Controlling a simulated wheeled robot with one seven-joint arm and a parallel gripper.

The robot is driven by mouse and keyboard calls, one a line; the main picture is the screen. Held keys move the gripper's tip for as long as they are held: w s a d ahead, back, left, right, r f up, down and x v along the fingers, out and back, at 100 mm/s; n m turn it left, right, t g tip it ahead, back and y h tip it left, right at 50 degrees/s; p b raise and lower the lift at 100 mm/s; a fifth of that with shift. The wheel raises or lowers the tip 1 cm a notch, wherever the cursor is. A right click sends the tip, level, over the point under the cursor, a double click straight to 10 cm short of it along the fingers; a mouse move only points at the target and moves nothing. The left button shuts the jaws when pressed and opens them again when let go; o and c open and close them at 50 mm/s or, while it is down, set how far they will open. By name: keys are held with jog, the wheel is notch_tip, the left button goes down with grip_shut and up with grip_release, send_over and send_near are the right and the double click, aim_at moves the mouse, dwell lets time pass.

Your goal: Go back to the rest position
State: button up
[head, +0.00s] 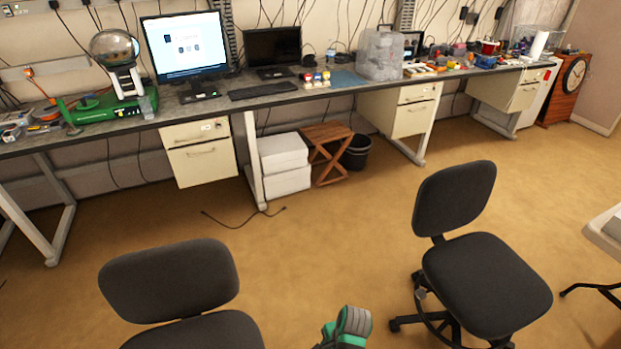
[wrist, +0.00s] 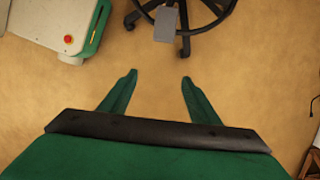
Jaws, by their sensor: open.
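My gripper (wrist: 158,78) shows in the wrist view with its two green fingers spread apart. It is open, with nothing between the fingers. It hangs over the bare tan floor, pointing toward a black chair base. In the head view a green and grey part of my arm shows at the bottom edge, between two chairs. The fingers themselves do not show in the head view.
A black chair (head: 487,281) stands at right and another (head: 170,281) at lower left. A long workbench (head: 300,92) with monitors and tools runs along the wall. A wooden stool (head: 326,150) and white boxes (head: 284,163) sit under it.

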jog(key=s+a+f+n+t+h, duration=0.25)
jog(key=s+n+t, duration=0.45)
jog(key=s, duration=0.5)
jog(key=s+a+r+n+t, duration=0.1)
jog(key=s+r+n+t, duration=0.1)
jog(key=r, duration=0.7)
jog(key=s+a+r+n+t, duration=0.2)
jog(key=s+r, duration=0.4)
jog(key=r, duration=0.3)
jog(key=s+a+r+n+t, duration=0.2)
jog(key=s+r+n+t, duration=0.2)
jog(key=r, duration=0.5)
jog(key=shift+s+t, duration=0.2)
jog(key=shift+t, duration=0.4)
jog(key=shift+a, duration=0.1)
